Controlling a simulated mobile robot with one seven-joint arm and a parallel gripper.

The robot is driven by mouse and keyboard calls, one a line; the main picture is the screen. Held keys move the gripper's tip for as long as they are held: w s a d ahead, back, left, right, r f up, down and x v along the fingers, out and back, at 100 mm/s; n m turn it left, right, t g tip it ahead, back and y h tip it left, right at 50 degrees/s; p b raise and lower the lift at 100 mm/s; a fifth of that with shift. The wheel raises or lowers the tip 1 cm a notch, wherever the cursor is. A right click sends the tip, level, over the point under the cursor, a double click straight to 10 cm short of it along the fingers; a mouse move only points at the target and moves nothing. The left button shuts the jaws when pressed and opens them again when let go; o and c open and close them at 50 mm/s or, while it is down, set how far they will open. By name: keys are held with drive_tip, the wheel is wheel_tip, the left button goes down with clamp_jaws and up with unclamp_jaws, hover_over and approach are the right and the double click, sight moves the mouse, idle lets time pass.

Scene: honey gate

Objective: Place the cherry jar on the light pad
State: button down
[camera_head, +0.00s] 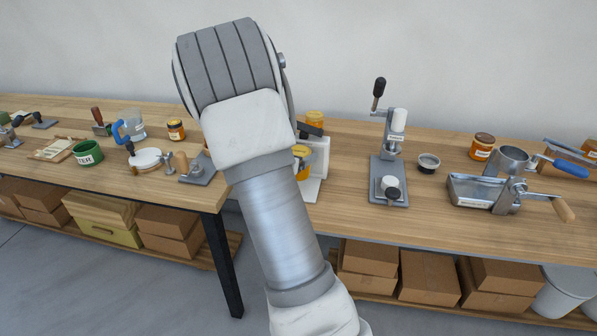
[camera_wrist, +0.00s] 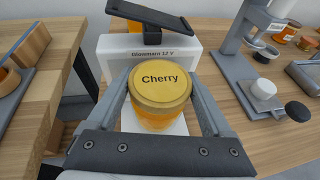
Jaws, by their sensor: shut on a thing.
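The cherry jar (camera_wrist: 160,82), amber with a yellow lid reading "Cherry", stands upright between the two fingers of my gripper (camera_wrist: 162,92), which is shut on it. In the head view a small part of the jar (camera_head: 302,151) shows beside my arm, which hides the gripper. The white light pad (camera_wrist: 181,127) lies beneath the jar, in front of a white housing with a 12 V label (camera_wrist: 119,48). The pad's edge also shows in the head view (camera_head: 311,190). I cannot tell whether the jar touches the pad.
A dark arm (camera_wrist: 150,15) tops the housing, close beyond the jar. Another amber jar (camera_head: 315,118) stands behind it. A grey lever press (camera_head: 388,168) stands to the right. A gap between the two wooden benches lies to the left.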

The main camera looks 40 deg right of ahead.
drive_tip(key=shift+f+b, duration=0.4)
drive_tip(key=shift+f, duration=1.45)
drive_tip(key=shift+f, duration=0.15)
unclamp_jaws()
